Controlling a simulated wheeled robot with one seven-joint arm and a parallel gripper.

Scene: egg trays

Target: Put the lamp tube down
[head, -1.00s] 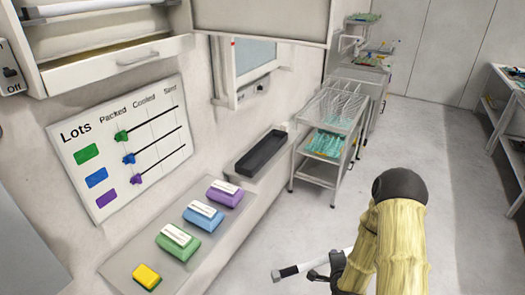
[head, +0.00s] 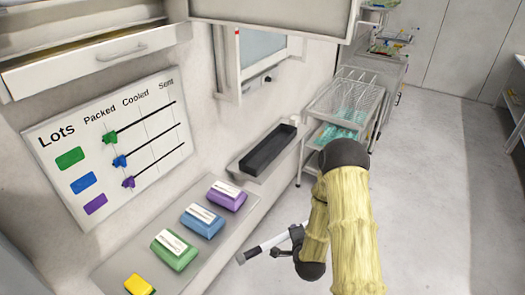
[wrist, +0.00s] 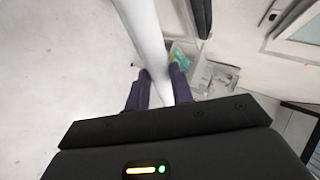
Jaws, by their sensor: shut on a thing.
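In the wrist view the white tube (wrist: 147,35) runs up from between the two dark fingers of my gripper (wrist: 158,78). The tube's far end is hidden behind my arm in the head view. A long black open tray (head: 268,152) sits on a wall ledge beyond the tube and looks empty.
A grey shelf (head: 115,268) along the wall holds purple (head: 226,197), blue (head: 203,221), green (head: 174,252) and yellow (head: 138,285) cartons. A Lots board (head: 110,150) hangs above. A wire-basket trolley (head: 345,98) stands beyond the ledge. Floor at right is clear.

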